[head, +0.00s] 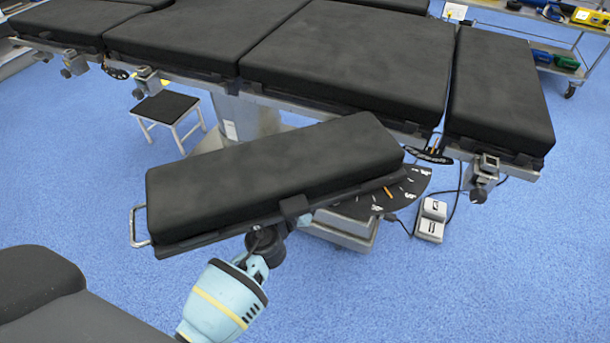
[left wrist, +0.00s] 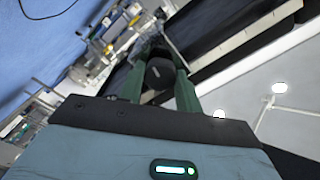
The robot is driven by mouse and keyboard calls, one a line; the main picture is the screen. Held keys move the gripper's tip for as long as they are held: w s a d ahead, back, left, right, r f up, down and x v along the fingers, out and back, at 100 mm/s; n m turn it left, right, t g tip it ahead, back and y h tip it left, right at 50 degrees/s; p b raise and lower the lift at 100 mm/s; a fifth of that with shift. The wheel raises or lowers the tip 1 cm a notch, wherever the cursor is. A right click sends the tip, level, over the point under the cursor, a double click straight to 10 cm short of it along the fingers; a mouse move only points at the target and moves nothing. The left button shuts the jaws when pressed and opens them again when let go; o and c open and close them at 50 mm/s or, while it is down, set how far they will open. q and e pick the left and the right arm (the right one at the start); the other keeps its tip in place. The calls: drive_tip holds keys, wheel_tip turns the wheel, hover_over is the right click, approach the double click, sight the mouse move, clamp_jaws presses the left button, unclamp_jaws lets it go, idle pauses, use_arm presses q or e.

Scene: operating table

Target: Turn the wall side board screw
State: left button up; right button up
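The side board (head: 270,165) is a long black padded board, tilted in the head view, in front of the main operating table. My left gripper (head: 268,243) is under the board's near edge, by a dark clamp (head: 294,206). In the left wrist view, a short black knob, the board screw (left wrist: 160,73), sits between the two green fingers of my left gripper (left wrist: 159,85). The fingers lie close on both sides of the knob and appear shut on it. In the head view my gripper hides the screw. My right gripper is not in view.
The black operating table (head: 345,55) runs across the back. A dark angle dial (head: 385,196) sits at the board's right end. A metal handle (head: 138,226) is at its left end. A stool (head: 167,110) and a foot pedal (head: 431,220) stand on the blue floor.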

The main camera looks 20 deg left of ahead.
use_arm(q)
drive_tip(key=shift+c, duration=0.7)
drive_tip(key=shift+m, duration=0.8)
drive_tip(key=o, duration=1)
drive_tip(key=s, duration=0.7)
drive_tip(key=shift+s+a, duration=0.15)
drive_tip(key=shift+s, duration=0.25)
